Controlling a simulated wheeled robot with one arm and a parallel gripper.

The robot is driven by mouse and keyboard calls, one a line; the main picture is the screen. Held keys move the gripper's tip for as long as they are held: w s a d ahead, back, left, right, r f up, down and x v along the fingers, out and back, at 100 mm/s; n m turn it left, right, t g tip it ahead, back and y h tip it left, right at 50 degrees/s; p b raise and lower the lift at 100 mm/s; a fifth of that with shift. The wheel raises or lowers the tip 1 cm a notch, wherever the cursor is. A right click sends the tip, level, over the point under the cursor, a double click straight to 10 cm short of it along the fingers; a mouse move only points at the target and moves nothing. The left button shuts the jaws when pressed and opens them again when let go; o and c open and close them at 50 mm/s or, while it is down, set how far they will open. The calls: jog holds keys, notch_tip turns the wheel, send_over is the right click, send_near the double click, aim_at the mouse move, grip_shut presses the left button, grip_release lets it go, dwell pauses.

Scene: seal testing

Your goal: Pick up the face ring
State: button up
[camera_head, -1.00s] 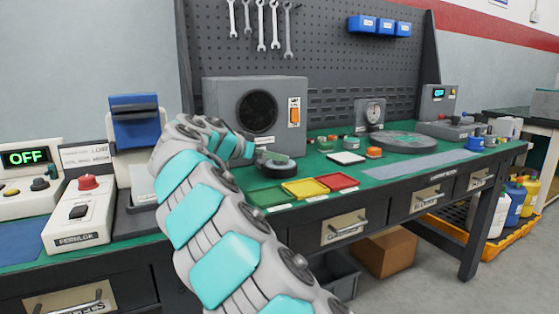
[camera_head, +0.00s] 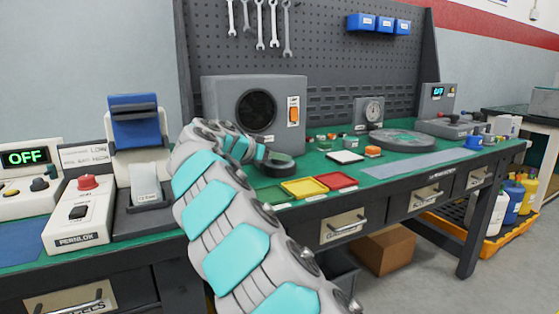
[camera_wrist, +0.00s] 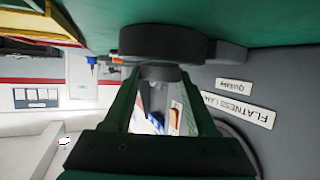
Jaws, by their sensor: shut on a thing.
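My gripper (camera_wrist: 160,84) has its two green fingers on either side of a small dark grey ring, which I take to be the face ring (camera_wrist: 160,73). The fingers are shut on it. A wider dark round block (camera_wrist: 165,42) lies right against the ring on its table side; I cannot tell whether the two touch. In the head view the dark round block (camera_head: 281,167) stands on the green bench top, with my gripper (camera_head: 262,153) at its upper left. There the ring is not clearly visible.
Green, yellow (camera_head: 304,188) and red (camera_head: 337,181) trays lie in front of the block. A grey box with a round dark opening (camera_head: 257,111) stands behind. A white pad (camera_head: 345,157) and a large grey disc (camera_head: 402,140) are to the right, a blue-topped device (camera_head: 135,120) to the left.

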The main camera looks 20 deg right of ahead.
grip_shut()
jog(key=shift+r, duration=0.15)
